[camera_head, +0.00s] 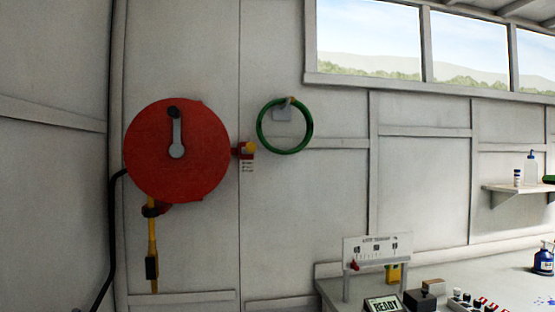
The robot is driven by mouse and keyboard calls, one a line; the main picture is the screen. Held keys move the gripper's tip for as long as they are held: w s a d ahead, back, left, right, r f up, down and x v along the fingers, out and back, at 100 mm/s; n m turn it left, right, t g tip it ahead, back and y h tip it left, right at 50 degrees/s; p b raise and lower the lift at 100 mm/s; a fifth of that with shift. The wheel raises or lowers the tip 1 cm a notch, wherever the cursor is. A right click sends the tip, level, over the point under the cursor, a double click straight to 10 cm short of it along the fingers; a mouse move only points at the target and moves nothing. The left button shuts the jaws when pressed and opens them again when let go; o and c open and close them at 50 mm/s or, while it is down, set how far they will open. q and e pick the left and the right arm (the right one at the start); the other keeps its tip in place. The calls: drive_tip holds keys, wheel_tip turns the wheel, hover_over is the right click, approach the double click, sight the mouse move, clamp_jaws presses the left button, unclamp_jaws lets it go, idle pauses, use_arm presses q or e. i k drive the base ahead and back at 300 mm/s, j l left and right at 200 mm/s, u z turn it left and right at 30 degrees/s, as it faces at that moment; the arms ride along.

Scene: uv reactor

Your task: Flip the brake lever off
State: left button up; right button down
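A large red reel (200,165) is mounted on the wall at the left of the head view. A grey crank (177,132) with a black knob points up from its hub. A small red and yellow fitting (247,149) with a label under it sits at the reel's right edge. A yellow bar (152,236) with black parts hangs straight down below the reel. I cannot tell for sure which of these is the brake lever. Neither of my grippers is in view.
A green ring (261,125) hangs on the wall right of the reel. A bench (515,282) at lower right carries a panel (377,249), a READY display (383,304) and a blue bottle (543,259). A shelf (515,188) holds bottles. The wall before the reel is unobstructed.

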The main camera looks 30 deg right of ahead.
sight(251, 148)
drive_tip(key=z, duration=0.9)
